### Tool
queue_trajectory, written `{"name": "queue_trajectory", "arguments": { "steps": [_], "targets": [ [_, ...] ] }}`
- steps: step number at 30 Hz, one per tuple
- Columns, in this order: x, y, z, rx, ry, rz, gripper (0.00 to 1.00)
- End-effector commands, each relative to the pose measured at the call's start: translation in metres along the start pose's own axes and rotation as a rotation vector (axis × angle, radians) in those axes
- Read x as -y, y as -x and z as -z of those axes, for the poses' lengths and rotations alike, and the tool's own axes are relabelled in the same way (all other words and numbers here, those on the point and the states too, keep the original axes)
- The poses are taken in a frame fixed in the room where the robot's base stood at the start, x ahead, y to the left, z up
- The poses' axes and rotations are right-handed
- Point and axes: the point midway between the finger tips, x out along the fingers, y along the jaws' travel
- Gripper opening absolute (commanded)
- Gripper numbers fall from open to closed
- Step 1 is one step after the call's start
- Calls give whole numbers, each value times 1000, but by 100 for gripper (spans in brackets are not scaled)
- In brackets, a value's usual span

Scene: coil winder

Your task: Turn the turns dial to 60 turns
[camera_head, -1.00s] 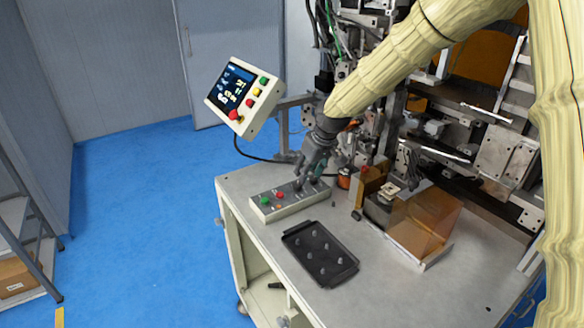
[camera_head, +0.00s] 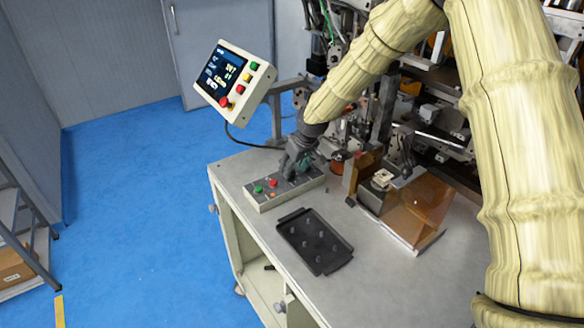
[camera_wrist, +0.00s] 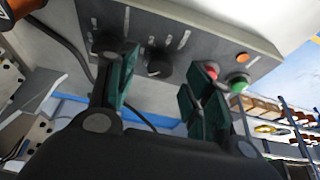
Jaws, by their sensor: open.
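The grey control box (camera_head: 262,202) lies on the bench's left side in the head view. It also fills the top of the wrist view (camera_wrist: 190,42), with two dark knobs. One dark knob (camera_wrist: 158,64) shows between my fingers; the other (camera_wrist: 105,42) is partly behind the left finger. Their labels are unreadable, so I cannot tell which is the turns dial. My gripper (camera_head: 287,174) is over the box. Its green-padded fingers are apart and empty in the wrist view (camera_wrist: 162,95); contact with a knob cannot be told.
A red button (camera_wrist: 211,70), a green button (camera_wrist: 238,83) and an orange lamp (camera_wrist: 243,57) sit beside the knobs. A lit display panel (camera_head: 233,77) stands behind left. A black tray (camera_head: 314,241) and an amber guard (camera_head: 417,208) are on the bench (camera_head: 375,285).

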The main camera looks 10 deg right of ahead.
Motion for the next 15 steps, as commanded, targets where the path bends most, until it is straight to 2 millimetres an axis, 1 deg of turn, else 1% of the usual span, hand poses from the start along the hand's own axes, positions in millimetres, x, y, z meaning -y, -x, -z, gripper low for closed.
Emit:
{"name": "queue_trajectory", "arguments": {
  "steps": [7, 15],
  "targets": [
    [0, -19, 0, 1, 1, 0, 51],
    [0, -25, 1, -1, 1, 0, 51]
  ]
}}
